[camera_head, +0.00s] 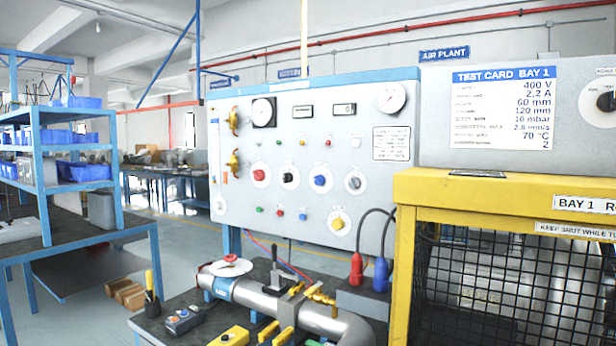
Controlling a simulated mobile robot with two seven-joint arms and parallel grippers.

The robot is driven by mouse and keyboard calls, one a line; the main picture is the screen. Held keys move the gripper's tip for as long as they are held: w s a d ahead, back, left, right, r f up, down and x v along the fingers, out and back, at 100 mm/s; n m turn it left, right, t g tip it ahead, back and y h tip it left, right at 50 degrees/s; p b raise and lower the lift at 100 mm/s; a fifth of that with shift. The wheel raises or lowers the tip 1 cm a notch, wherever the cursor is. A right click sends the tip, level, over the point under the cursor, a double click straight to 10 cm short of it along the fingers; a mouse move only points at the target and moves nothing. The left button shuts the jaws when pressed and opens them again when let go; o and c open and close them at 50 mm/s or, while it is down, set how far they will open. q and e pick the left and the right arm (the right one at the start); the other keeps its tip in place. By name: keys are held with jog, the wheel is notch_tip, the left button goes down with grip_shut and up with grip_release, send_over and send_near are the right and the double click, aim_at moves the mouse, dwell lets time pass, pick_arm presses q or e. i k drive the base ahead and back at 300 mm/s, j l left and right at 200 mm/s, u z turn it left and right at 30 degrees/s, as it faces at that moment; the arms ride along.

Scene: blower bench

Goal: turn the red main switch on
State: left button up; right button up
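A red rotary switch (259,175) sits on a round white plate at the left of a row of knobs on the grey control panel (340,190). Neither of my grippers is in the head view.
A yellow-framed mesh cage (404,262) stands at the right. A blue shelf (122,165) stands left. Floor shows between shelf and bench.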

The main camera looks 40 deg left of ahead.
aim_at(259, 175)
jog(key=u, duration=1.45)
jog(key=i+j+z, duration=0.15)
jog(key=j, duration=0.2)
jog(key=i+j+z, duration=0.1)
jog(key=i+j, duration=0.15)
jog(key=i+j+z, duration=0.15)
jog(key=j, duration=0.35)
jog(key=i+j+z, duration=0.1)
jog(key=j, duration=0.25)
jog(key=i, duration=0.05)
